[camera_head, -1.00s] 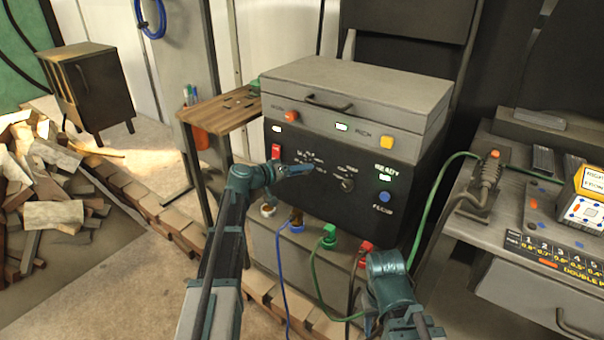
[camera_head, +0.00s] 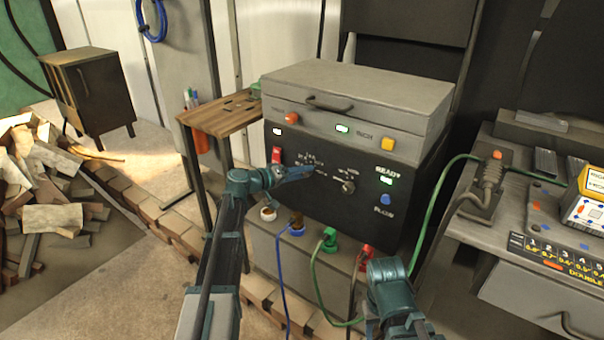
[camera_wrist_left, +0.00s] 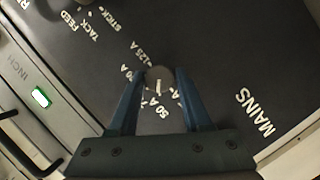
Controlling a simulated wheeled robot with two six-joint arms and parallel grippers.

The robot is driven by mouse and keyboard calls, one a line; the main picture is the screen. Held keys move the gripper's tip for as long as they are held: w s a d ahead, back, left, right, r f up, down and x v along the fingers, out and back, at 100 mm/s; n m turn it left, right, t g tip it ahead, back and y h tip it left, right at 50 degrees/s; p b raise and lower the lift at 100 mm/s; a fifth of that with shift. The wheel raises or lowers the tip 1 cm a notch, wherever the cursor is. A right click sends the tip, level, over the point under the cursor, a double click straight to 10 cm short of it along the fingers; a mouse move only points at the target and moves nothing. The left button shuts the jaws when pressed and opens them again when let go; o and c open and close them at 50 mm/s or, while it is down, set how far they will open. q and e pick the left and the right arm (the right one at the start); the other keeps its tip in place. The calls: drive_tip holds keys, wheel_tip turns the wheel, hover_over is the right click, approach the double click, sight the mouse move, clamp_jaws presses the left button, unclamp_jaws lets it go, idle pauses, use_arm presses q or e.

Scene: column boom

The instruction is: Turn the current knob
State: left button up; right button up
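The current knob (camera_wrist_left: 158,77) is a small round grey knob on the dark panel, with amp labels such as 50 A and 125 A around it. It sits between the two fingertips of my left gripper (camera_wrist_left: 159,74) in the left wrist view. The fingers are spread, one on each side; a narrow gap seems to show, and contact is unclear. In the head view my left gripper (camera_head: 308,171) reaches across the front of the dark control panel (camera_head: 325,205) and hides the current knob. My right arm shows low in the head view; its gripper is out of frame.
A second knob (camera_head: 347,187) is to the right on the panel. A red switch (camera_head: 276,154) is close to my left wrist. A blue button (camera_head: 385,199) and a lit green READY light (camera_head: 386,181) are further right. Cables plug in below.

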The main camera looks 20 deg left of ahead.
use_arm(q)
drive_tip(key=o, duration=0.3)
drive_tip(key=p+v, duration=0.3)
drive_tip(key=v, duration=1.1)
drive_tip(key=shift+d, duration=0.1)
